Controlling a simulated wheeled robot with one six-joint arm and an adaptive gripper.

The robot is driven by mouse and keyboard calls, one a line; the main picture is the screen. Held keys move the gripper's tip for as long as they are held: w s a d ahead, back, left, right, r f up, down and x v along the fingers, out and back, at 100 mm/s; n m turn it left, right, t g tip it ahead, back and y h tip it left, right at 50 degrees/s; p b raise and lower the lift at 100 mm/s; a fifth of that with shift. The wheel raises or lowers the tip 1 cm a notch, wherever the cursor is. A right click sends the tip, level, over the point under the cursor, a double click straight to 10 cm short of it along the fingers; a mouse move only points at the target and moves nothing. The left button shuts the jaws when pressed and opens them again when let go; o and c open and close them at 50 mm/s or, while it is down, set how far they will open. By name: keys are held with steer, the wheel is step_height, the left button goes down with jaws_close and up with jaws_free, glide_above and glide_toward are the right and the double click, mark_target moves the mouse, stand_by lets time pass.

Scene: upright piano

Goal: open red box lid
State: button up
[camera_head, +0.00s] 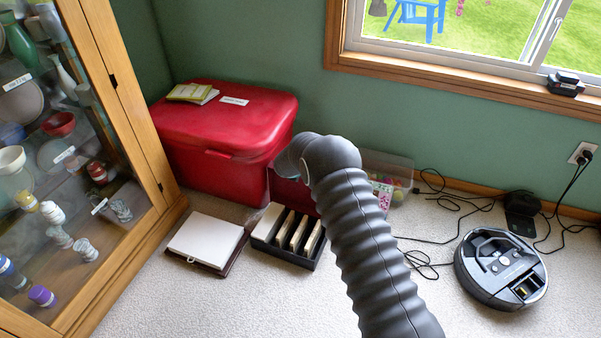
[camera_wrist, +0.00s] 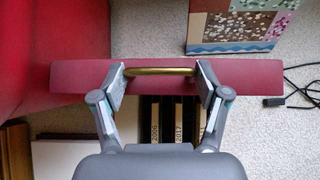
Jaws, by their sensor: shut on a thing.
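The big red box (camera_head: 222,135) stands against the wall with its lid down; its side fills the left of the wrist view (camera_wrist: 45,35). A smaller dark red box (camera_head: 285,192) stands beside it, partly hidden behind my arm. In the wrist view its surface shows as a dark red strip (camera_wrist: 75,77) with a brass handle (camera_wrist: 160,71). My gripper (camera_wrist: 162,80) is shut on this handle, one finger at each end. In the head view my arm hides the fingers and the handle.
A black rack (camera_head: 288,237) and a white-topped case (camera_head: 206,241) lie in front. A clear bin (camera_head: 398,172) stands behind my arm. A glass cabinet (camera_head: 158,190) borders the left. A robot vacuum (camera_head: 500,268) and cables lie right.

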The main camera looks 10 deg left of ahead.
steer(key=shift+w+r, duration=0.2)
steer(key=shift+w, duration=0.15)
steer(key=shift+a, duration=0.1)
steer(key=o, duration=1.4)
steer(key=shift+o, duration=0.2)
steer(key=shift+s, duration=0.1)
steer(key=v, duration=1.2)
